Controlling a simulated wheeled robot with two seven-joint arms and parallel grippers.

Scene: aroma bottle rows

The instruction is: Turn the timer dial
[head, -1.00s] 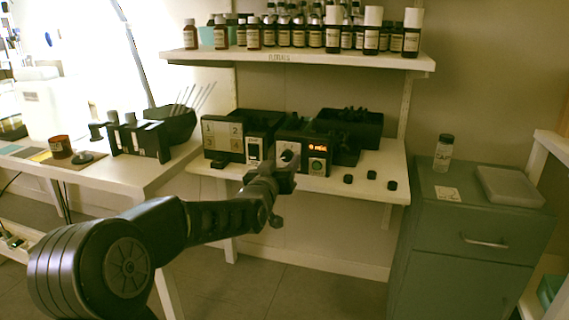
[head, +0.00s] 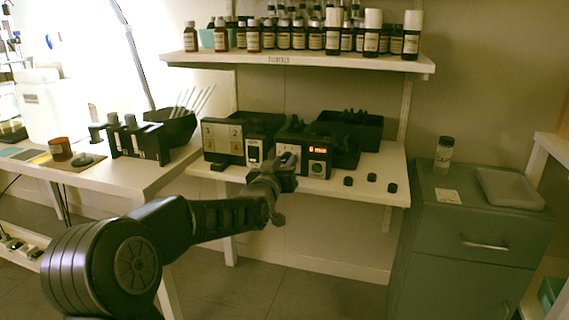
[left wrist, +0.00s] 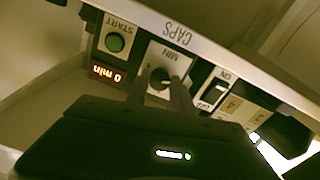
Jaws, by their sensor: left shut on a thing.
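The timer is a dark box on the small white table, with a lit orange display (head: 318,150) that reads "0 min" in the left wrist view (left wrist: 107,74). Its dark round dial (left wrist: 159,80) sits on a pale panel marked MIN, between a green START button (left wrist: 115,42) and a black ON switch (left wrist: 214,91). My left gripper (head: 287,160) is at the timer's front, and its two fingers (left wrist: 160,90) are shut on the dial, one on each side. The gripper partly hides the dial in the head view. My right gripper is in neither view.
A box with numbered squares (head: 222,138) stands left of the timer, and a black tray (head: 348,128) is behind it. Several black caps (head: 371,177) lie to the right. A shelf (head: 300,59) with several bottles hangs above. A green cabinet (head: 470,225) stands at right.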

